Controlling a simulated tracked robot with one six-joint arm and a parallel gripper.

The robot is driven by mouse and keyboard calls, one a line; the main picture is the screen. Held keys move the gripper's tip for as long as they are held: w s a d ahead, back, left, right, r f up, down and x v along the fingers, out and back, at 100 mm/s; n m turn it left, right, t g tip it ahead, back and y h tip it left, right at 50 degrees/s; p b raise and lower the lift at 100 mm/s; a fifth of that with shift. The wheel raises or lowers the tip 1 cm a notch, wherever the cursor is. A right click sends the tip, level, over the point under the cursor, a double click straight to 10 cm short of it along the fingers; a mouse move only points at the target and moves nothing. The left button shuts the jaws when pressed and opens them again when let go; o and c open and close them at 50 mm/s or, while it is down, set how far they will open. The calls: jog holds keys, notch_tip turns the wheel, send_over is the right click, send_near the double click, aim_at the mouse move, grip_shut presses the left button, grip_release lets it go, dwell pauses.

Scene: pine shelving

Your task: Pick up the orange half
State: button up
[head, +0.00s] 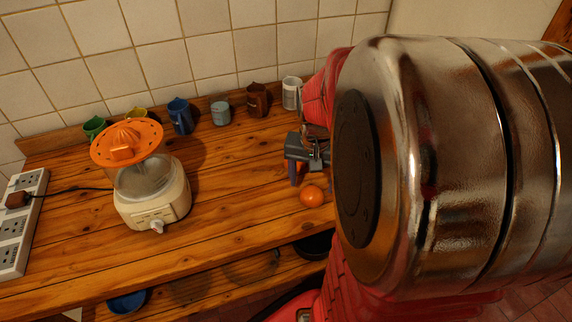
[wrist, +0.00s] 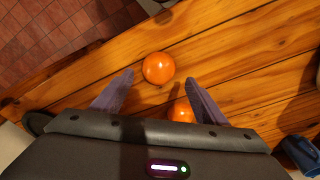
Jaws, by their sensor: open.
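A round orange piece (head: 311,196) lies on the wooden shelf top near its front edge, just in front of my gripper (head: 297,178). In the wrist view an orange piece (wrist: 158,68) lies just beyond and between the fingertips of my gripper (wrist: 158,80). A second orange piece (wrist: 181,108) lies closer to the palm, between the fingers and partly hidden by the gripper body. I cannot tell which one is a half, as no cut face shows. My gripper is open, with its purple fingers apart and nothing clamped between them.
A citrus juicer (head: 153,190) with an orange top stands left of my gripper. Several mugs line the back wall, including a blue mug (head: 181,116) and a brown mug (head: 257,100). A power strip (head: 22,222) lies far left. The shelf between juicer and gripper is clear.

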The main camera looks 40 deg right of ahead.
aim_at(313, 190)
jog(key=shift+w+d+f, duration=0.1)
jog(key=shift+d+f, duration=0.1)
jog(key=shift+f, duration=1.05)
jog(key=shift+d+f, duration=0.15)
jog(key=shift+f, duration=1.1)
jog(key=shift+c, duration=0.5)
jog(key=c, duration=1.1)
